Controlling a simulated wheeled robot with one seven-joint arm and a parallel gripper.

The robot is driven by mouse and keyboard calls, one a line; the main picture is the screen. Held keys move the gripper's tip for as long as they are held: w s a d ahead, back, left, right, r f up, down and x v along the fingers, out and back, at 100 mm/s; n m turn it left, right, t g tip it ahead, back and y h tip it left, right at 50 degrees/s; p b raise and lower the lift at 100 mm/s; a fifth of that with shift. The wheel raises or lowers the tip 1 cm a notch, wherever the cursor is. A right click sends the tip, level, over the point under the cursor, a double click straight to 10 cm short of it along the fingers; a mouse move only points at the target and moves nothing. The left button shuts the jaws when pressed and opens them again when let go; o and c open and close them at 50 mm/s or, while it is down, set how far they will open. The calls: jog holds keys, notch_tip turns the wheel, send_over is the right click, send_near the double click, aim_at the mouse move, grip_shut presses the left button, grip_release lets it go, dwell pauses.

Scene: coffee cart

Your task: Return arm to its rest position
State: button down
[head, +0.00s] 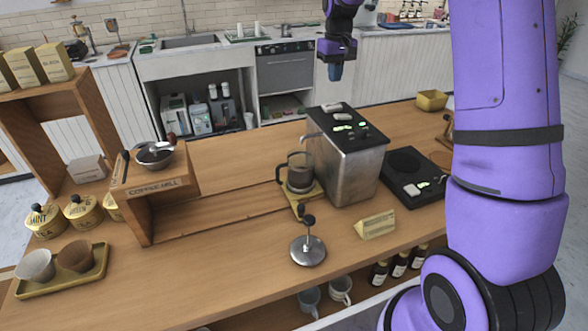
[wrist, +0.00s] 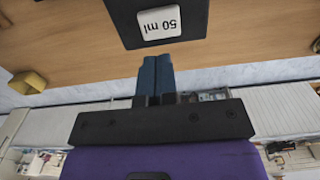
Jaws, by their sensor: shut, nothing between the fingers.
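My gripper (head: 336,71) hangs at the top of the head view, above and behind the metal coffee machine (head: 345,160). Its blue fingertips are together with nothing between them. In the head view my purple arm fills the right side.
A glass pot (head: 300,172) stands beside the machine. A black scale (head: 412,175), yellow box (head: 432,100), tamper (head: 308,248) and wooden coffee mill stand (head: 160,190) are on the counter (head: 240,250). The counter's front middle is mostly clear.

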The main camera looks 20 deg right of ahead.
jog(key=s+a+r+t, duration=0.1)
jog(key=s+a+r, duration=0.2)
jog(key=s+r, duration=0.45)
jog(key=s+a+r+t, duration=0.1)
jog(key=s+a+r, duration=0.3)
jog(key=s, duration=0.6)
jog(key=s+a+t, duration=0.2)
jog(key=s+t, duration=0.1)
jog(key=s, duration=1.9)
jog(key=shift+a+f, duration=0.2)
jog(key=shift+a, duration=0.2)
